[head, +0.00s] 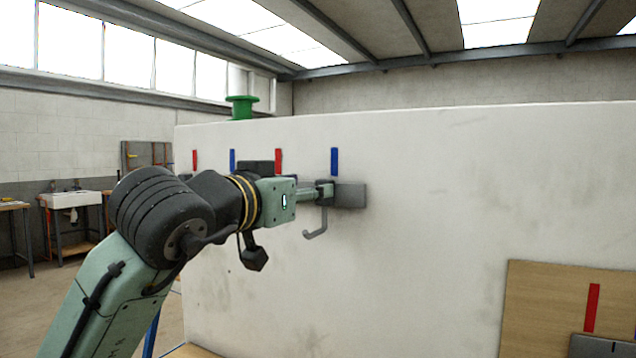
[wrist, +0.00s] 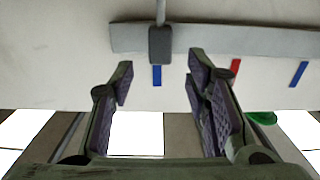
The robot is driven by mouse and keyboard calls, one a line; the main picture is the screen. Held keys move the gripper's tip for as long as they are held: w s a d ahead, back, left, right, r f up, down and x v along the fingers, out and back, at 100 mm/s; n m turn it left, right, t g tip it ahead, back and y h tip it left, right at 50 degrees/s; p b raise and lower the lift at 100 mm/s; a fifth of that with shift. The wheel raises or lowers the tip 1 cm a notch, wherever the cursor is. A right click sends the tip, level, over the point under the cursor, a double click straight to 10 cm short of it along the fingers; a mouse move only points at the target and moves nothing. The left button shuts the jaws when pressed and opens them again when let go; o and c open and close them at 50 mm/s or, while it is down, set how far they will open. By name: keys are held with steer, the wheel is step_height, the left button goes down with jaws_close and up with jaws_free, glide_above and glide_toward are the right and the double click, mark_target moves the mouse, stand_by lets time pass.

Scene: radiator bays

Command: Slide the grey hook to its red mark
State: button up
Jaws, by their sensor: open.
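The grey hook (head: 317,226) hangs below a dark slider block (head: 325,190) on a grey rail (head: 351,195) fixed to the white wall. In the wrist view, which is upside down, the block (wrist: 160,45) and the hook's stem (wrist: 160,12) show near the rail's end. A blue mark (head: 334,161) is on the wall by the block. The red mark (head: 278,161) is farther left along the rail; it also shows in the wrist view (wrist: 235,66). My gripper (wrist: 160,75) is open and empty, its fingers pointing at the block, with gaps on both sides.
Another blue mark (head: 232,160) and another red mark (head: 195,160) are farther left. A green flanged fitting (head: 242,107) stands at the wall's top. A wooden board (head: 540,310) with a red mark (head: 591,308) is at lower right. The wall between is bare.

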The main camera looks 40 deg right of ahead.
steer(key=shift+p+x, duration=0.4)
steer(key=shift+x, duration=2)
jaws_close()
